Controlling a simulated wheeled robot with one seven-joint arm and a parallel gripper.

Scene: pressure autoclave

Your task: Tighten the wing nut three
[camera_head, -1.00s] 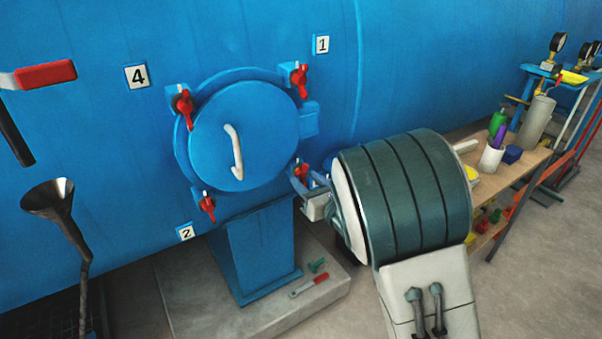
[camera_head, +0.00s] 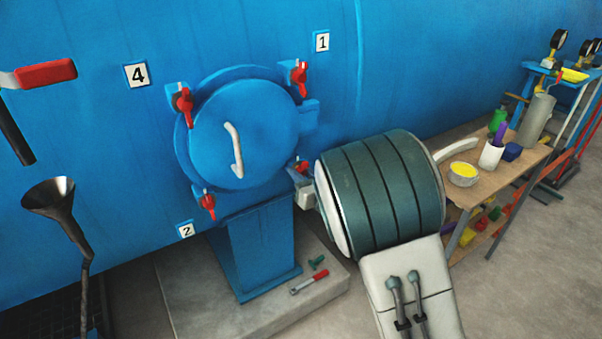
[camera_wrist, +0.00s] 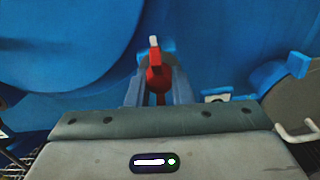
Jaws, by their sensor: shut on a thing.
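The round blue autoclave door (camera_head: 212,140) stands closed against the blue vessel, with a pale curved handle on it. Red wing nuts sit around its rim: upper left (camera_head: 183,103), upper right (camera_head: 299,80), lower left (camera_head: 207,203) and lower right (camera_head: 300,167). Plates 1, 2 and 4 show near three of them; no plate shows by the lower right one. My gripper (camera_wrist: 158,90) is shut on this lower right wing nut, seen as a red nut on a pale-tipped bolt (camera_wrist: 154,64) in the wrist view. My arm hides part of the surroundings there.
A wooden table (camera_head: 520,172) at right holds a yellow-filled bowl (camera_head: 463,174), a white cup (camera_head: 491,153) and other items. A red-handled tool (camera_head: 310,283) lies on the concrete base below the door. A dark funnel (camera_head: 50,197) stands at left.

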